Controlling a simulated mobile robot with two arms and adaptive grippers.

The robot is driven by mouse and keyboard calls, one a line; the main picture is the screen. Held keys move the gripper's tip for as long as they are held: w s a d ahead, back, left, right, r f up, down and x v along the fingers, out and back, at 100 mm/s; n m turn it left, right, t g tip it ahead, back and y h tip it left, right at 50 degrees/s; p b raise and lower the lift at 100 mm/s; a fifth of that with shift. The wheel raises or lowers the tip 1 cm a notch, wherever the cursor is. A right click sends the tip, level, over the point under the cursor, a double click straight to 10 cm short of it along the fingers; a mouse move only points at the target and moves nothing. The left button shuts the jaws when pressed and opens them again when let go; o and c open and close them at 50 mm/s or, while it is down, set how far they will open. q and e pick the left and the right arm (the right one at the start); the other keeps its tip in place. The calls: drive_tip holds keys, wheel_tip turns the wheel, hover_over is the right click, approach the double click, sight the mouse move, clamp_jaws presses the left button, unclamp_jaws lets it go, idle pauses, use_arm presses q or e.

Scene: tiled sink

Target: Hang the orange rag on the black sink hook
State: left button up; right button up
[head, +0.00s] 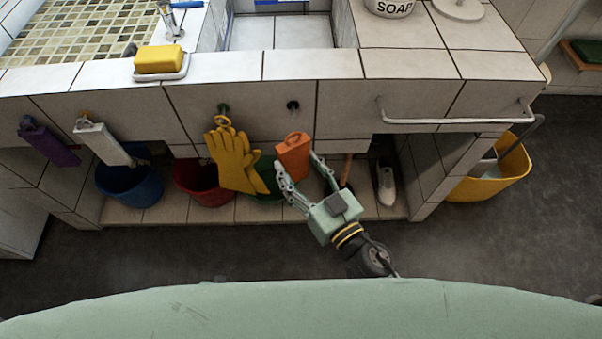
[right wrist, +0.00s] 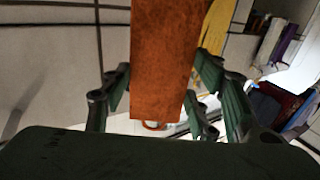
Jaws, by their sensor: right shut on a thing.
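The orange rag (head: 293,157) is a folded piece with a small loop at its top, in front of the sink's tiled face. My right gripper (head: 300,172) is shut on the rag; in the right wrist view the rag (right wrist: 165,60) stands between the green fingers (right wrist: 160,100). The black hook (head: 293,105) is on the tiled face just above the rag. A gap shows between hook and rag, and the hook looks empty. An orange loop (right wrist: 154,125) shows at the rag's end in the right wrist view. My left gripper is not in view.
A white rag (head: 102,143) and a purple rag (head: 50,146) hang farther left. A white towel rail (head: 455,121) projects at right. Buckets stand below.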

sight(307, 161)
drive_tip(key=shift+w, duration=0.85)
drive_tip(key=shift+w+f, duration=0.2)
drive_tip(key=shift+w, duration=1.55)
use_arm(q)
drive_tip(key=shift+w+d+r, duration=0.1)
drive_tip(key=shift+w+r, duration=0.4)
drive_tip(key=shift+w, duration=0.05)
use_arm(e)
drive_tip(key=shift+w+f, duration=0.65)
drive_tip(key=shift+w, duration=0.05)
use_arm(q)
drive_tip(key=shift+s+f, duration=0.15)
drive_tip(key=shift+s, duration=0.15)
use_arm(e)
drive_tip(key=o, duration=1.2)
